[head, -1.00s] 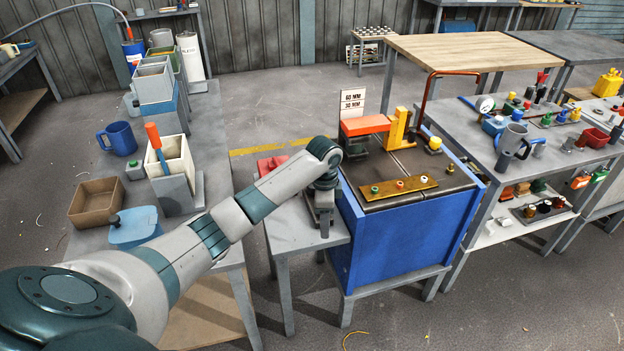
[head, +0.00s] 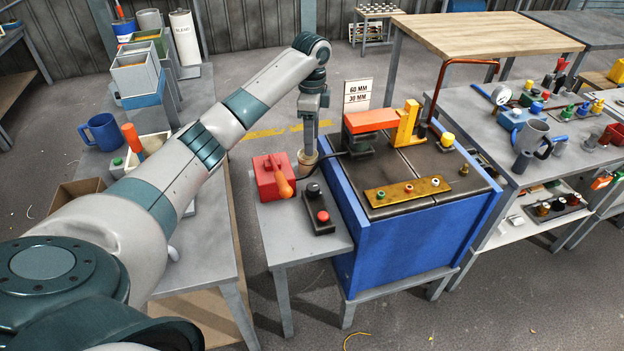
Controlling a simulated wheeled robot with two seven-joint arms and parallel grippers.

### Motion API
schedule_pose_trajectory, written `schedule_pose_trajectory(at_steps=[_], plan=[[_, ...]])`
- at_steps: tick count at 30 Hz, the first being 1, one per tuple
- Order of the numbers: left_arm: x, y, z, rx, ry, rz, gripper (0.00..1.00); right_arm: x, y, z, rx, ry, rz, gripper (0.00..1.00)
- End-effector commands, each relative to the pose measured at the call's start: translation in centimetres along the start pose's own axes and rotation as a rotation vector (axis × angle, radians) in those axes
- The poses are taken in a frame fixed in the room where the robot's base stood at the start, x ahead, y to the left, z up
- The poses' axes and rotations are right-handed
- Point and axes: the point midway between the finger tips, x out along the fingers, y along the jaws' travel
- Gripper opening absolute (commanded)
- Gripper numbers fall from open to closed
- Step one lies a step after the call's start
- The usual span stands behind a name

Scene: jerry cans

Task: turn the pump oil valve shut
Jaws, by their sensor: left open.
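A red box-shaped unit with an orange handle (head: 272,177), which looks like the pump, sits on a small grey table (head: 279,238). A black hose runs from beside it toward the blue-sided bench. I cannot clearly pick out its oil valve. My left gripper (head: 308,150) points down just behind and right of the red unit. It is open, over or around a tan round piece (head: 307,163); I cannot tell whether they touch. My right gripper is out of view.
The blue-sided bench (head: 415,238) is close on the right, with an orange-and-yellow clamp (head: 371,120) and a brass strip (head: 408,192).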

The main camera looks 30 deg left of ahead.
Motion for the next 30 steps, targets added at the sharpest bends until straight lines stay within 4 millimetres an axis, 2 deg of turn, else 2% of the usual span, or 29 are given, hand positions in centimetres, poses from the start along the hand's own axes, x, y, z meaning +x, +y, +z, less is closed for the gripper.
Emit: schedule_pose_trajectory(at_steps=[8,14,20,30], plan=[[0.2,0.0,0.0,-0.001,0.0,0.0,0.51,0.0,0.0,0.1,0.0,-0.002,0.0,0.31],[1.5,0.1,0.0,-0.001,-0.001,0.002,0.51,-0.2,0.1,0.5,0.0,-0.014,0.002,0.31],[4.2,0.1,-0.1,-0.002,0.0,0.003,0.51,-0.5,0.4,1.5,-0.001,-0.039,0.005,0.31],[10.3,0.1,-0.1,-0.002,-0.001,0.003,0.51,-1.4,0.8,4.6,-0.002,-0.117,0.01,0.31]])
